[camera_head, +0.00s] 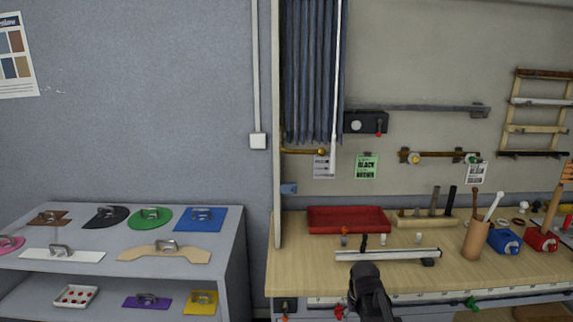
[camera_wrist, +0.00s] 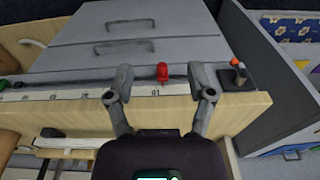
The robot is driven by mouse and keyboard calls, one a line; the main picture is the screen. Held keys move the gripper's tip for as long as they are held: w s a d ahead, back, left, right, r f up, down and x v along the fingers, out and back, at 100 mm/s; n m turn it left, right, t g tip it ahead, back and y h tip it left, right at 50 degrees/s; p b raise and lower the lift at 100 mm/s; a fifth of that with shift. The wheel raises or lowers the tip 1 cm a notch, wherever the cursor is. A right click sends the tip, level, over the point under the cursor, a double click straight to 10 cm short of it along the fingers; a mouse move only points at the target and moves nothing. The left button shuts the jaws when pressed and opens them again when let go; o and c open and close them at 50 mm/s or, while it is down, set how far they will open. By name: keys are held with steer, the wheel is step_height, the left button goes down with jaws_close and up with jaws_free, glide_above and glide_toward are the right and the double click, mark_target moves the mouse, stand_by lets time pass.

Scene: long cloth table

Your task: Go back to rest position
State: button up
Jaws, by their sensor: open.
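My gripper (camera_wrist: 159,97) shows in the wrist view with its two grey fingers spread wide apart and nothing held between them. A red knob (camera_wrist: 162,72) on the front of the bench shows between the fingertips, beyond them. I cannot tell how near the knob is. In the camera_head view a dark part of my arm rises from the bottom edge in front of the wooden workbench (camera_head: 300,262). The fingers cannot be made out there.
The bench holds a red tray (camera_head: 348,228), a silver rail (camera_head: 388,254), a brown tool cup (camera_head: 476,240) and blue and red boxes. A grey shelf (camera_head: 75,240) with coloured trowel-like pieces stands left. Grey drawers (camera_wrist: 120,50) show in the wrist view.

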steer(key=s+a+g, duration=0.1)
steer(key=s+a, duration=0.2)
steer(key=s, duration=0.6)
steer(key=shift+s, duration=0.25)
steer(key=shift+c, duration=0.8)
steer(key=shift+s+f, duration=0.1)
